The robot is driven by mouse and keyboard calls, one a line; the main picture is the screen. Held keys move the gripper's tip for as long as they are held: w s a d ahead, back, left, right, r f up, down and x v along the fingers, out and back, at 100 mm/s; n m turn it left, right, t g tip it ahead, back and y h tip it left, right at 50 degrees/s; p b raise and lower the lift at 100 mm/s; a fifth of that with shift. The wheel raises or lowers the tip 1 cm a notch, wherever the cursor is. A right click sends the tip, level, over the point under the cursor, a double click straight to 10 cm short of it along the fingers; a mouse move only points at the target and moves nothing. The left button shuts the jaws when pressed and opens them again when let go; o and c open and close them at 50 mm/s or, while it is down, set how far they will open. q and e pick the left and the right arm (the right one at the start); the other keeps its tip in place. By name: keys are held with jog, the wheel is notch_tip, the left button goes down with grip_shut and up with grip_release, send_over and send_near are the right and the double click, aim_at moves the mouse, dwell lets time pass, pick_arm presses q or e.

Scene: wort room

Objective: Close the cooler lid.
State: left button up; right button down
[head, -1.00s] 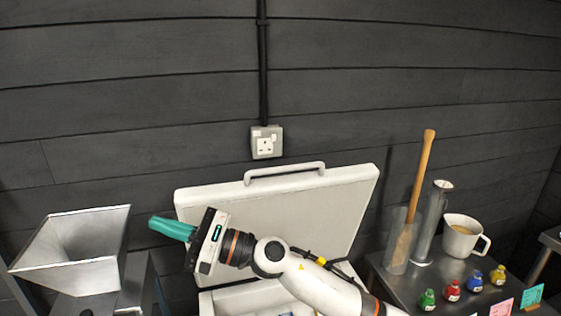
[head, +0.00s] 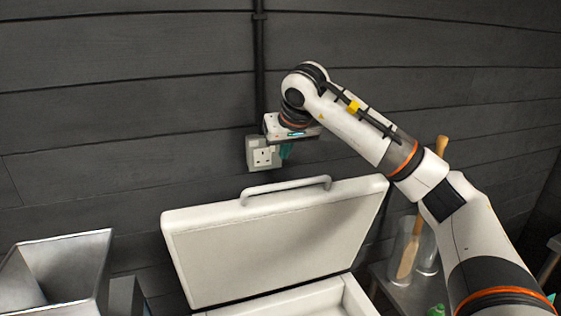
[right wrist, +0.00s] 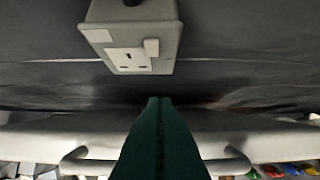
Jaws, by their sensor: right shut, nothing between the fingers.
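The cooler lid (head: 275,245) stands raised and tilted back toward the wall, with a handle (head: 286,187) along its top edge. The white cooler body (head: 310,304) shows only in part at the bottom of the head view. My right gripper (head: 286,151) is shut and empty, above and behind the lid's top edge, near the wall. I see no contact with the lid. My left gripper is not in view.
A wall socket (head: 262,153) sits close beside my right gripper. A metal hopper (head: 65,270) stands at the left. A clear container with a wooden paddle (head: 408,258) stands at the right, partly behind my right arm. Dark plank wall fills the background.

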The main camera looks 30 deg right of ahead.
notch_tip(320, 180, down, 7)
jog(key=p, duration=0.4)
jog(key=shift+s+f, duration=0.1)
jog(key=shift+f, duration=0.1)
jog(key=shift+s+a, duration=0.1)
jog(key=shift+s, duration=0.1)
jog(key=shift+w+f, duration=0.2)
jog(key=shift+f, duration=0.05)
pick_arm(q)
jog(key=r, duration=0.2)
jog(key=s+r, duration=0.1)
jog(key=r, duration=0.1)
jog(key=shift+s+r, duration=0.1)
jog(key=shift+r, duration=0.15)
pick_arm(e)
jog(key=shift+s, duration=0.1)
